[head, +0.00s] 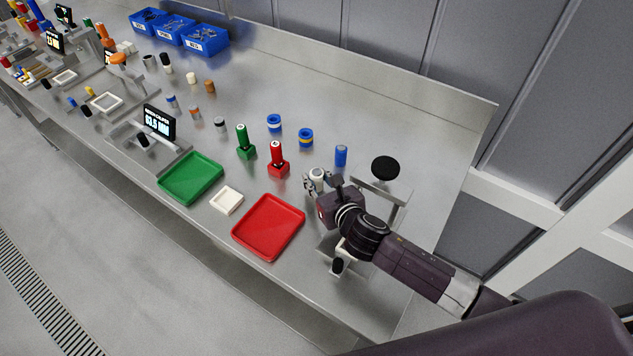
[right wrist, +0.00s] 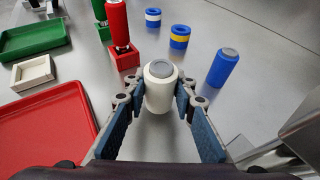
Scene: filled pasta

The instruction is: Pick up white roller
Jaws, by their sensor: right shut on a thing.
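The white roller (right wrist: 160,88) is a short upright cylinder with a grey top. In the right wrist view it stands between the two fingers of my right gripper (right wrist: 158,98), which are shut on its sides. In the head view the roller (head: 317,174) shows small between the fingertips of my right gripper (head: 318,182), to the right of the red block. Its base appears on or very near the steel table; I cannot tell which. My left gripper is not in view.
A red tray (head: 246,246), a white square frame (head: 227,200) and a green tray (head: 167,193) lie to the left. Red (head: 278,158) and green (head: 244,142) cylinders stand in blocks close by. A blue roller (head: 341,155) and a black-topped stand (head: 385,168) are to the right.

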